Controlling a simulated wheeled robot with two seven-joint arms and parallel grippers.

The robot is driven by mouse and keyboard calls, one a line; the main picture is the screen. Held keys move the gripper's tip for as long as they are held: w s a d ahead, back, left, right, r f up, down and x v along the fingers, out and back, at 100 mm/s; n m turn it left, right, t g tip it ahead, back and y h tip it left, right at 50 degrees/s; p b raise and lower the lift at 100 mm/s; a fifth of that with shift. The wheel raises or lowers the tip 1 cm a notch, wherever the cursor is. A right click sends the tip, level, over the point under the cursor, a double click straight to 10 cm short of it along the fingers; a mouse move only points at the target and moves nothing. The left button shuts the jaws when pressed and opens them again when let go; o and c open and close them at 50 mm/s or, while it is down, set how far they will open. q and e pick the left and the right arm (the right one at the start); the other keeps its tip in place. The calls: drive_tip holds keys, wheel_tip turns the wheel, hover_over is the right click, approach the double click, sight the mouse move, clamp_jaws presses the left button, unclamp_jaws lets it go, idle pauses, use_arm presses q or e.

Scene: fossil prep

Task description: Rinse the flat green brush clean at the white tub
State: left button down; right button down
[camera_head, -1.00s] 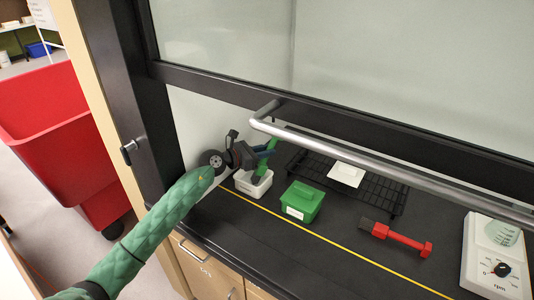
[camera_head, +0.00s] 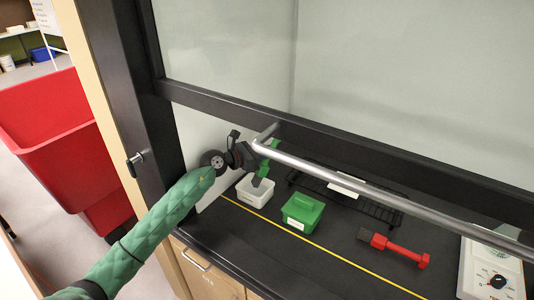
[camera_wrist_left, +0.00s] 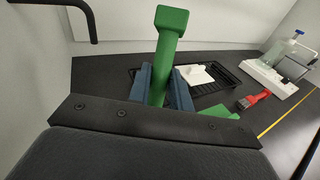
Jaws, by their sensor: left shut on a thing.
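My left gripper (camera_head: 262,158) is shut on the flat green brush (camera_head: 261,177), just above the white tub (camera_head: 256,195). In the left wrist view, the brush's green handle (camera_wrist_left: 167,55) sticks up between the blue fingers (camera_wrist_left: 160,88). In the head view the brush's lower end hangs at the tub's mouth; I cannot tell whether it touches the tub or its contents. The bristles and the inside of the tub are mostly hidden. The tub does not show in the left wrist view. My right gripper is not in view.
Behind are a black rack (camera_head: 375,210) and a white block (camera_head: 345,184). A red brush (camera_head: 395,246) and white dial device (camera_head: 490,272) are farther right. The sash's silver handle (camera_head: 390,190) crosses close to my gripper.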

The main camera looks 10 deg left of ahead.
use_arm(q)
drive_tip(key=shift+r+p, duration=1.3)
drive_tip(key=shift+r, duration=0.95)
